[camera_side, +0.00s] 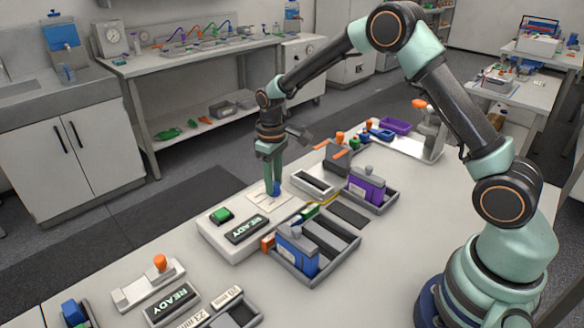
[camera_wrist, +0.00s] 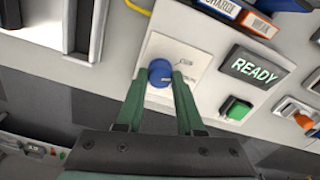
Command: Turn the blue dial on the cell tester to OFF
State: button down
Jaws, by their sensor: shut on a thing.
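The blue dial (camera_wrist: 159,72) sits on a pale square plate (camera_wrist: 185,50) with small markings, too small to read fully. It also shows in the side view (camera_side: 276,188) at the far edge of the white tester housing (camera_side: 215,232). My gripper (camera_wrist: 160,78) points down at the dial, with its green fingers on either side of the knob and shut on it. In the side view my gripper (camera_side: 270,172) stands over the plate. The dial's pointer direction cannot be made out. A READY display (camera_wrist: 255,66) and a green button (camera_wrist: 236,108) are beside the plate.
A grey tray (camera_side: 325,262) with a blue cell (camera_side: 297,250) stands in front of the tester. A purple cell (camera_side: 366,186) in another tray and a dark-slotted block (camera_side: 313,184) stand to the right. A yellow cable (camera_side: 318,208) runs close by.

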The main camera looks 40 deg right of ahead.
jog(key=shift+n, duration=2.3)
jog(key=shift+r, duration=0.1)
jog(key=c, duration=0.5)
grip_release()
jog(key=shift+r, duration=6)
